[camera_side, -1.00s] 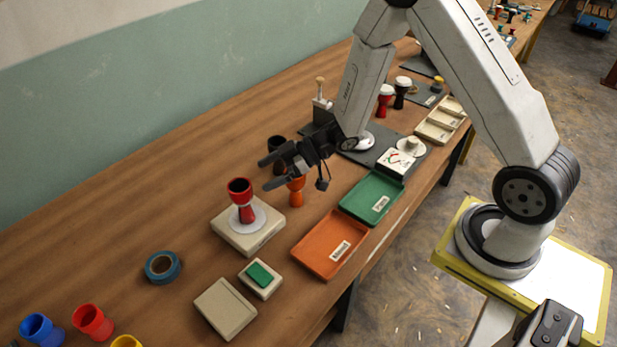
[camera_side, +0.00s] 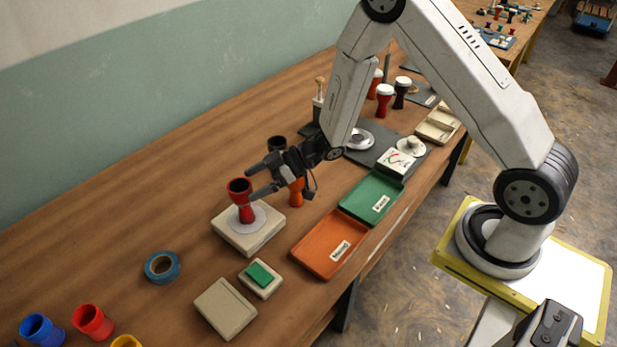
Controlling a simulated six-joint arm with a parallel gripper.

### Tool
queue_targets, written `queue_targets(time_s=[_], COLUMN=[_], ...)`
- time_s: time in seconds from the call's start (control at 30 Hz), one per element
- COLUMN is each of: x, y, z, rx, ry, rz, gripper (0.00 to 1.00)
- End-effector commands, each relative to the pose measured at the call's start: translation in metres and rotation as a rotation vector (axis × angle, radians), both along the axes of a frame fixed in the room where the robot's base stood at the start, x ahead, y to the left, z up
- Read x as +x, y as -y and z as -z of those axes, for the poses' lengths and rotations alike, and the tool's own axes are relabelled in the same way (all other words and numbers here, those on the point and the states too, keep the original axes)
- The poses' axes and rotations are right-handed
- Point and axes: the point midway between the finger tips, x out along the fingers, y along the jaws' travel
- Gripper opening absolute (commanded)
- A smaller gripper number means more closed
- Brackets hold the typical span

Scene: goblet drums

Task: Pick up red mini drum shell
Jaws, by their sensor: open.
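The red mini drum shell (camera_side: 242,202) is goblet-shaped with a dark open top. It stands upright on a white disc on a beige block (camera_side: 228,233) near the middle of the table. My gripper (camera_side: 251,182) is open, its fingers pointing left. The fingertips are at the shell's upper right, close to its bowl. I cannot tell whether a finger touches it or lies to either side of it.
An orange tray (camera_side: 318,262) and a green tray (camera_side: 359,207) lie to the right. Blue tape (camera_side: 162,267) lies at left, with bare table around it.

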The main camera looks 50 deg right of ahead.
Motion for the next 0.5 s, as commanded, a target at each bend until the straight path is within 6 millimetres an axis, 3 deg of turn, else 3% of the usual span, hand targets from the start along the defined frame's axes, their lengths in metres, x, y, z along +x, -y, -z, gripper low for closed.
queue_targets(time_s=[0.3,0.5], x=[0.016,0.021], y=[-0.028,-0.033], z=[0.016,0.019], rx=[-0.002,-0.002], ry=[0.000,0.002], rz=[-0.002,0.001], gripper=[1.00,1.00])
